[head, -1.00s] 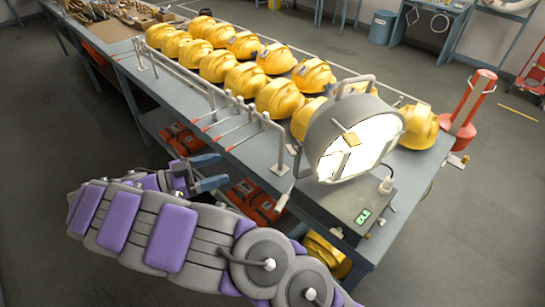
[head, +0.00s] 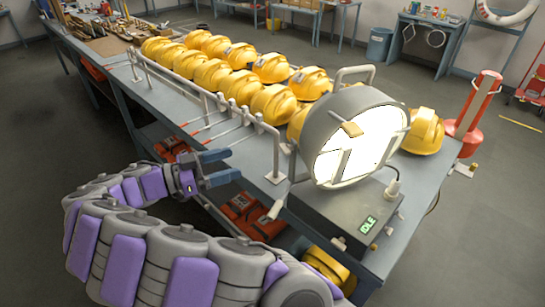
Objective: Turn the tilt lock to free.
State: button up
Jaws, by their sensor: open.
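A large round lamp (head: 350,140) with a grey housing and bright white face stands on a dark box (head: 345,215) at the near right end of the bench. A small lever with a pale end (head: 276,209) hangs down at the lamp's left side; it looks like the tilt lock, but no marking on it is readable. My gripper (head: 232,165) is open and empty, left of the lever and apart from it, beside the bench's near edge.
The box display (head: 369,224) reads IDLE. A white rail (head: 240,112) with thin red-tipped rods runs along the bench (head: 175,105) near my gripper. Rows of yellow helmets (head: 270,67) stand behind it. A red post (head: 478,105) stands right.

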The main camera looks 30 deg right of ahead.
jog(key=p, duration=0.1)
send_near(286, 149)
jog(key=d+p, duration=0.4)
jog(key=d, duration=0.4)
jog(key=shift+d, duration=0.3)
jog(key=shift+w+a+f, duration=0.1)
jog(key=shift+a, duration=0.95)
jog(key=c, duration=0.3)
jog(key=shift+d, duration=0.65)
jog(key=c, duration=0.5)
jog(key=shift+c, duration=1.3)
